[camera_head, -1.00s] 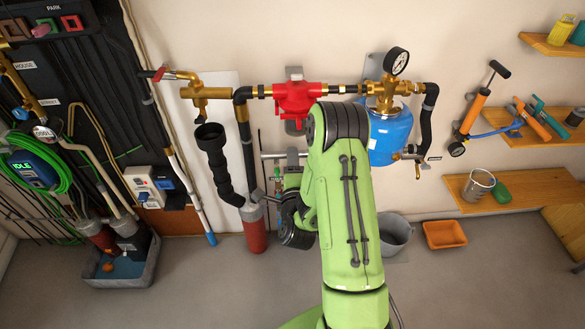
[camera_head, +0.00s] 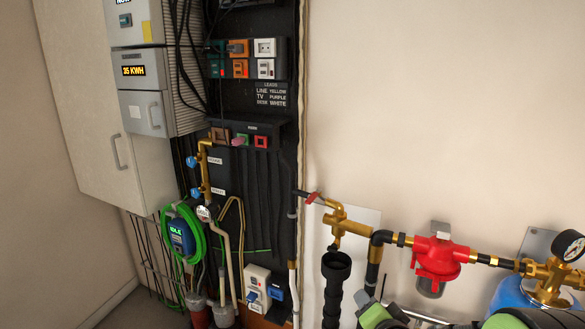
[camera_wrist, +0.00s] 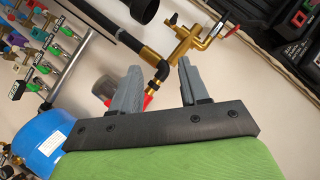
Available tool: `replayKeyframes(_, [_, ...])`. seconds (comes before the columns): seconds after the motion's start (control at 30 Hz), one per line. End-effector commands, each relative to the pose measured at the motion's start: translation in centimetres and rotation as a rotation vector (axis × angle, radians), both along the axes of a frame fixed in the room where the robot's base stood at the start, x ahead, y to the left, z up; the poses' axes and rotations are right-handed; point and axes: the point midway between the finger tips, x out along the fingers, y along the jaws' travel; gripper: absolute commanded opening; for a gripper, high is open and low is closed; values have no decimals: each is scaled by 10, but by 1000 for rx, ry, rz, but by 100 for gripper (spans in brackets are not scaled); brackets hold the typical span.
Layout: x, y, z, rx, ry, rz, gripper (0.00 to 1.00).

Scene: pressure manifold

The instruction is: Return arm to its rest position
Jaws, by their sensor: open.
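My gripper (camera_wrist: 158,92) shows in the wrist view with its two grey fingers spread apart and nothing between them. Behind the fingers are the brass valve fitting (camera_wrist: 185,45) with its red lever and the black pipe elbow. In the head view only green parts of my arm show at the bottom edge, and the gripper itself is not visible there. The red regulator (camera_head: 437,258), the brass valve (camera_head: 346,224) and the pressure gauge (camera_head: 570,246) are on the wall above my arm.
A black utility panel (camera_head: 235,185) with sockets, cables and a coiled green hose (camera_head: 182,243) stands at left, beside grey cabinets (camera_head: 142,112). The blue tank (camera_wrist: 38,142) is at the wrist view's left, near a rack of green-tagged fittings (camera_wrist: 60,45). The upper right wall is bare.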

Motion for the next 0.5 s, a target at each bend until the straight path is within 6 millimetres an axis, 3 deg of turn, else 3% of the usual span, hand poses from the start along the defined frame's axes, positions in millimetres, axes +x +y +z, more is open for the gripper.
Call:
replayKeyframes(0.03, [-14,9,15,-88,42,60,45])
replayKeyframes(0.2, [-87,24,41,-379,262,252,45])
replayKeyframes(0.4, [-199,22,57,-599,500,445,45])
replayKeyframes(0.5, [-240,19,58,-642,577,514,45])
